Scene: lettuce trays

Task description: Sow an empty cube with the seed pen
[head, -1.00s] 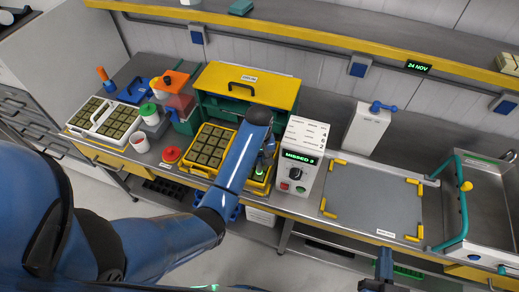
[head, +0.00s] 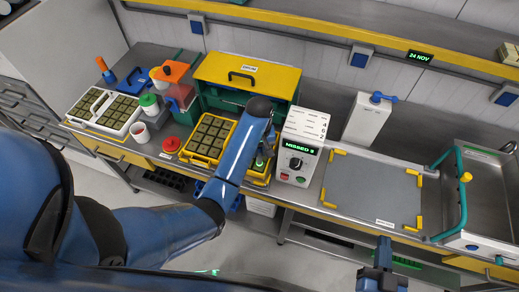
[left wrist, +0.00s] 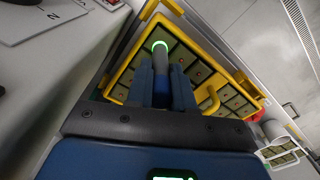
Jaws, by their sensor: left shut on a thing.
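A yellow tray (head: 191,158) of dark green-brown cubes stands on the bench left of the control box. It fills much of the left wrist view, where its rim (left wrist: 122,60) surrounds rows of cubes with small centre marks. My left gripper (head: 263,158) is over the tray's right end. In the left wrist view its fingers (left wrist: 160,88) are shut on the seed pen (left wrist: 160,58), which has a glowing green ring at its end. The ring overlaps a cube near the tray's edge; contact cannot be judged. My right gripper (head: 380,278) is low in the head view; its jaws are unclear.
The control box (head: 302,150) reading "MISSED 3" stands close right of my left gripper. A yellow-lidded green case (head: 245,75) is behind the tray. A grey mat (head: 370,188) lies clear on the right.

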